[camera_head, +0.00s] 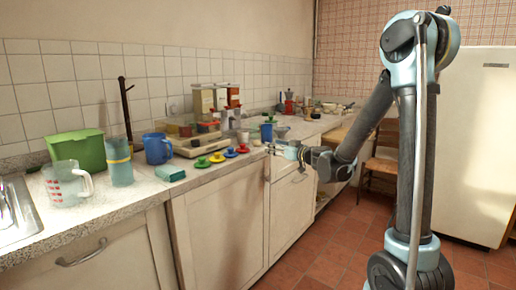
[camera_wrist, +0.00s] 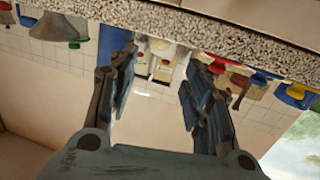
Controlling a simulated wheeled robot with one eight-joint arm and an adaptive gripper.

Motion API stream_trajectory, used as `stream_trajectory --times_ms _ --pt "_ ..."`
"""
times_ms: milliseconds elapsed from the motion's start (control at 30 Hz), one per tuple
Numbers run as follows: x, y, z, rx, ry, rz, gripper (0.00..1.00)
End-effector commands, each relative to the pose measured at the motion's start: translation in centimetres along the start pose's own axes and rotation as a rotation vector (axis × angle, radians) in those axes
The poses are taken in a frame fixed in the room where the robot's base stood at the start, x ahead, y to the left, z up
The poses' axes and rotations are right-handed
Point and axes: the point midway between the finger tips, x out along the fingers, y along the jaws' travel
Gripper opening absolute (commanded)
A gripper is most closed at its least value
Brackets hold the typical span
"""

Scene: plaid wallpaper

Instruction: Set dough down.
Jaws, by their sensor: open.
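My gripper (camera_head: 279,149) is at the counter's front edge, right of the row of small coloured pieces. In the wrist view its two fingers (camera_wrist: 160,62) stand wide apart with nothing held between them. I cannot make out any dough for certain.
The speckled counter (camera_head: 135,192) runs along the tiled wall. A wooden chair (camera_head: 381,165) and a fridge (camera_head: 468,140) stand at the right.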

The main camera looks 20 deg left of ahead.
Motion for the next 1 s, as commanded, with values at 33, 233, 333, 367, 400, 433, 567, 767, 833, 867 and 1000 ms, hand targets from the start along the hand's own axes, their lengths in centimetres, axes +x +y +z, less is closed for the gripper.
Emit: stream_trajectory --times_ms 33,233,333,367,400,433,567,767,833,867,1000 --pt "1.0 -0.1 0.0 0.000 0.000 -0.002 0.46" --pt "4.5 -0.1 0.0 0.000 0.000 -0.002 0.46" --pt "6.1 -0.1 0.0 0.000 0.000 -0.002 0.46" --pt "6.5 0.0 0.0 0.000 0.000 -0.002 0.46" --pt "7.0 0.0 0.0 0.000 0.000 -0.002 0.46" --pt "7.3 0.0 0.0 0.000 0.000 -0.001 0.46" --pt "8.0 0.0 -0.1 0.001 0.000 0.000 0.46" --pt "9.0 0.1 -0.2 0.001 0.000 -0.001 0.46" --pt "9.8 0.1 -0.3 0.001 -0.001 -0.001 0.46" --pt "10.1 0.2 -0.4 0.001 -0.001 -0.001 0.46" --pt "12.1 0.3 -0.5 0.000 -0.001 -0.002 0.46"
